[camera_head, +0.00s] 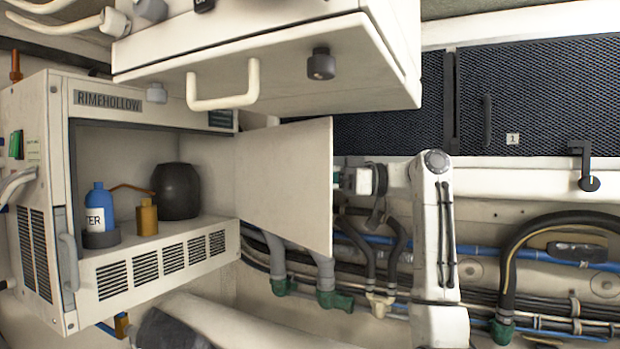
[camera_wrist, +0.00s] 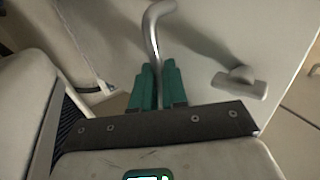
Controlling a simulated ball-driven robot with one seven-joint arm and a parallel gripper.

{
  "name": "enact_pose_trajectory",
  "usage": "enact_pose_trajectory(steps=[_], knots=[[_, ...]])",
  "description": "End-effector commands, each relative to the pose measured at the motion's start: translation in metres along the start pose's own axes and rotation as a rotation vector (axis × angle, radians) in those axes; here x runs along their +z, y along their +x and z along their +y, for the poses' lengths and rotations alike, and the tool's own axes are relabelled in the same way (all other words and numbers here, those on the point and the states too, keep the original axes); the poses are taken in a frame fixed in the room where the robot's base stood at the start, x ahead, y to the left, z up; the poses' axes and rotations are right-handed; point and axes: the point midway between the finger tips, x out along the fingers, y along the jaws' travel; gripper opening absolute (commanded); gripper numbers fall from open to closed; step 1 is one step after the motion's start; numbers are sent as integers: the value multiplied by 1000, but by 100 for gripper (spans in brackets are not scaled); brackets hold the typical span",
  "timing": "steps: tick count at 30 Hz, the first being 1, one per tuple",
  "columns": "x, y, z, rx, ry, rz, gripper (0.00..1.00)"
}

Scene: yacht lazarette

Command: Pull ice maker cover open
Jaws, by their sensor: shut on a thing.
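The ice maker (camera_head: 48,150) is a pale cabinet at left in the head view, with a RIMEHOLLOW label. Its pale flat cover (camera_head: 285,180) stands swung out to the right, leaving the cabinet front open. In the wrist view, the cover (camera_wrist: 215,40) fills much of the upper picture and bears a curved grey handle (camera_wrist: 152,28). My gripper (camera_wrist: 158,75) has its green fingers shut on the handle's lower part. In the head view, the fingers and handle are hidden behind the cover, with my wrist at its right edge.
Inside the cabinet are a blue bottle (camera_head: 97,203), a brass fitting (camera_head: 147,218) and a dark round tank (camera_head: 176,190). A white box (camera_head: 270,75) with a handle overhangs the cover. Hoses and pipes (camera_head: 540,255) run along the right wall. A grey latch (camera_wrist: 240,82) sits right of my fingers.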

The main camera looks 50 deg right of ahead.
Motion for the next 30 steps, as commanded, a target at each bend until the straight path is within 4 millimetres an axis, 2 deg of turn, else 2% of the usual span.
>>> enact_pose_trajectory(steps=[1, 11, 12, 19, 30], knots=[[6, 6, 3, -1, 10, -9, 0], [8, 8, 3, -4, 12, -12, 0], [9, 8, 3, -3, 12, -13, 16], [9, 6, 3, -2, 13, -13, 38], [5, 3, 2, -1, 8, -9, 38]])
